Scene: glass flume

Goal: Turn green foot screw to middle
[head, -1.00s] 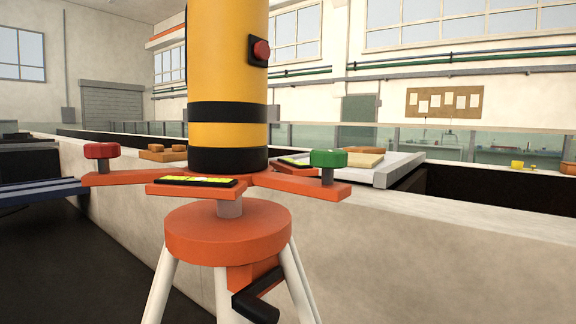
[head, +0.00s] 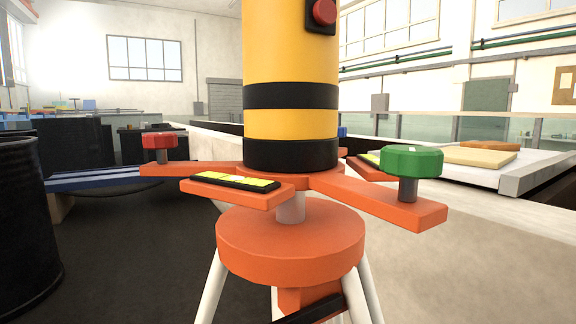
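The green foot screw (head: 411,161) stands upright on the right arm of an orange three-armed base (head: 385,198). A red foot screw (head: 159,141) sits on the left arm. A yellow and black striped column (head: 291,70) rises from the base. A level vial (head: 236,181) with yellow-green segments lies on a front plate, and part of a second one (head: 370,159) shows behind the right arm. The base rests on an orange round tripod head (head: 290,240) with white legs. My gripper is not in view, and nothing touches the green screw.
A pale flume wall (head: 480,240) runs along the right, with a light slab (head: 478,156) on top. A black drum (head: 28,215) stands at the left. Dark floor lies open left of the tripod.

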